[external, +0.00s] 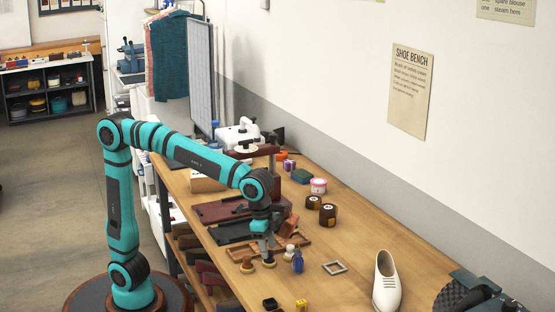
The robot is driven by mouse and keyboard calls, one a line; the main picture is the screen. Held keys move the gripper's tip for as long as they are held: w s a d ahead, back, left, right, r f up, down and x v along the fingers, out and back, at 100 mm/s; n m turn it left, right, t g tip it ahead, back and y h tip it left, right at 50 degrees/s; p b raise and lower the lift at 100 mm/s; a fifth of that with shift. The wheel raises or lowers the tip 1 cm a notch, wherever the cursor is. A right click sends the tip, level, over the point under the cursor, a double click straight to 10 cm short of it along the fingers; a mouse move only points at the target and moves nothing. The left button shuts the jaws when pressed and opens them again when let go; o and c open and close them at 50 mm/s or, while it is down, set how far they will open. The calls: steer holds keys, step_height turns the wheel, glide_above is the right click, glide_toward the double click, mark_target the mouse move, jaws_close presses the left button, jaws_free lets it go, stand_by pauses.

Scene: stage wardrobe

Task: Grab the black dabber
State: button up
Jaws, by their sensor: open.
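My gripper (266,249) points down over the wooden bench (360,240), low above a group of small shoe-care items. Two small round pieces with knob-like tops and tan bases are close to the fingertips: one dabber-like piece (247,266) just left, the other dabber-like piece (268,262) directly below. Which of them is the black dabber I cannot tell at this size. My gripper is open, with nothing visibly held. The fingers are small here and partly blend with the items, so contact cannot be told.
A blue bottle (298,261) and a whitish item (290,252) stand just right of my gripper. Wooden frames, a metal frame (334,268) and a white shoe (387,283) lie around. A small black item (269,303) and yellow item (301,304) sit nearer the front.

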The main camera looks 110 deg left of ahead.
steer(key=shift+w+f, duration=0.1)
steer(key=shift+f, duration=0.65)
steer(key=c, duration=1)
steer(key=shift+c, duration=0.2)
